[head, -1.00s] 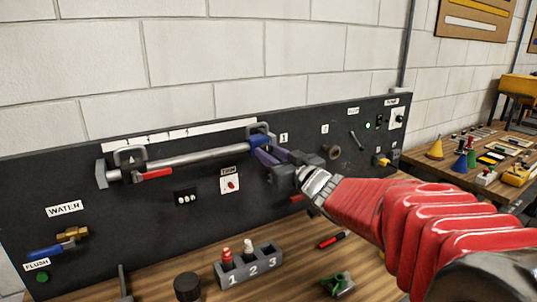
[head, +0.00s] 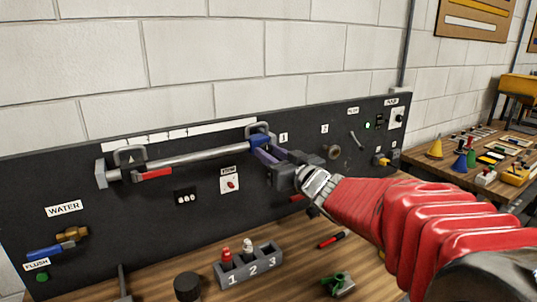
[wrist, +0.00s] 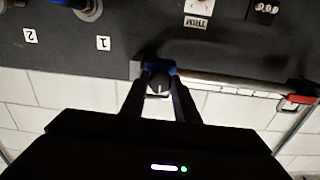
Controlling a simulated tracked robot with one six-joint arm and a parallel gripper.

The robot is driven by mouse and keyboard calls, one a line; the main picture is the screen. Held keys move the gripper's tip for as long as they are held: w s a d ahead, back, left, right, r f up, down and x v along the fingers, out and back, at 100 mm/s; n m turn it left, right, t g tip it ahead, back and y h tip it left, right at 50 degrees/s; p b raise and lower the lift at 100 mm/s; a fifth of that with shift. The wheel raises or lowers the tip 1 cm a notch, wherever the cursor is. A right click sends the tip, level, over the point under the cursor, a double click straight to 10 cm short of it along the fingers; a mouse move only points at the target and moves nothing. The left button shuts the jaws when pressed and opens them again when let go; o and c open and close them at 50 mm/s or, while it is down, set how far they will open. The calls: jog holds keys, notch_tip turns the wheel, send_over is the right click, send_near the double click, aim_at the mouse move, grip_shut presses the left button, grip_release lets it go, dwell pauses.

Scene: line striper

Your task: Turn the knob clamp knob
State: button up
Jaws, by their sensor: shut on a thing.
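A long grey bar (head: 195,159) runs along the upper part of the dark panel, with a blue clamp (head: 259,139) at its right end. In the wrist view the clamp (wrist: 159,68) shows blue, with a small dark knob bearing a pale line (wrist: 158,89) below it. My gripper (head: 261,150) reaches in from the right at the clamp. In the wrist view my gripper's two dark fingers (wrist: 158,90) stand on either side of the knob and are shut on it. The knob is mostly hidden in the head view.
A red lever (head: 155,174) sits under the bar's left part. Below are a TRIM switch (head: 230,181) and a grey numbered holder (head: 232,271) with a red and a white peg. A black cylinder (head: 187,287) stands on the wooden bench. A second table (head: 455,170) is at right.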

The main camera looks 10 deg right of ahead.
dwell(0.8)
jog(key=o, duration=1.1)
jog(key=shift+c, duration=0.2)
jog(key=v, duration=1.3)
jog(key=shift+s, duration=0.35)
jog(key=shift+d, duration=0.15)
